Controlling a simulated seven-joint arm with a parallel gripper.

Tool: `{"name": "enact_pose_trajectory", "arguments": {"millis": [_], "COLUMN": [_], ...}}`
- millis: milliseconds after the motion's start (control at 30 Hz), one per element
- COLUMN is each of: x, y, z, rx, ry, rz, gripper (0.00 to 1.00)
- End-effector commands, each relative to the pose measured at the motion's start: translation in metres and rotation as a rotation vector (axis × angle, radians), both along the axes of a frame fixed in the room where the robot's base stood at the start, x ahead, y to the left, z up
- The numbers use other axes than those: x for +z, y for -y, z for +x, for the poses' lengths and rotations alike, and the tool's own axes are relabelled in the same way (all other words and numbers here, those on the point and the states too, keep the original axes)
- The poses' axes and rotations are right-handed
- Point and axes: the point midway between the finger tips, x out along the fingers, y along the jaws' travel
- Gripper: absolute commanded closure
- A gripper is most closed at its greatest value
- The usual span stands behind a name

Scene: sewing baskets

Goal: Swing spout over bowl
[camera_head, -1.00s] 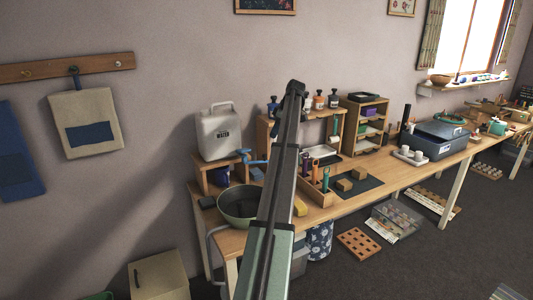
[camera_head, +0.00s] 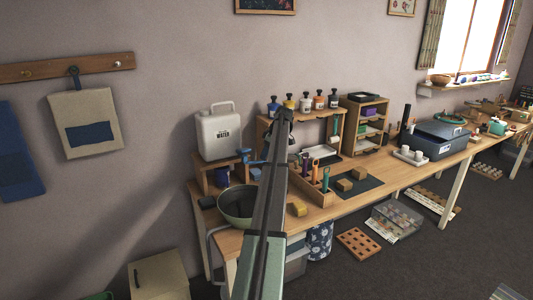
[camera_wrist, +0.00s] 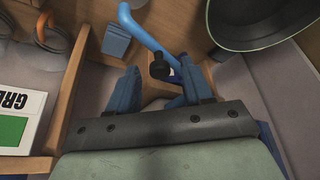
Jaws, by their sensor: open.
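The white water jug (camera_head: 219,135) stands on a small wooden stand. Its blue spout (camera_head: 243,155) points right, and its far end is hidden behind my arm in the head view. In the wrist view the blue spout tube (camera_wrist: 147,30) runs down to a dark knob (camera_wrist: 158,69) between the fingertips. My gripper (camera_wrist: 160,66) is open, one blue finger on each side; I cannot tell whether either touches. The dark green bowl (camera_head: 237,219) sits on the bench below the spout, and its rim shows at the wrist view's upper right (camera_wrist: 262,47).
A box with a green label (camera_wrist: 15,122) lies at the wrist view's left. A bottle shelf (camera_head: 300,119) and a wooden tool box (camera_head: 316,190) stand right of my arm.

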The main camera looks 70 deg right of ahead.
Motion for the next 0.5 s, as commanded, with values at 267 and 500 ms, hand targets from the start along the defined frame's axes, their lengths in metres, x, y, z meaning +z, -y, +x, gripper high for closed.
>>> {"name": "enact_pose_trajectory", "arguments": {"millis": [267,500], "x": [0.0001,0.0003], "y": [0.0,0.0], "z": [0.0001,0.0], "rx": [0.0,0.0], "ry": [0.0,0.0], "rz": [0.0,0.0], "gripper": [0.56,0.79]}}
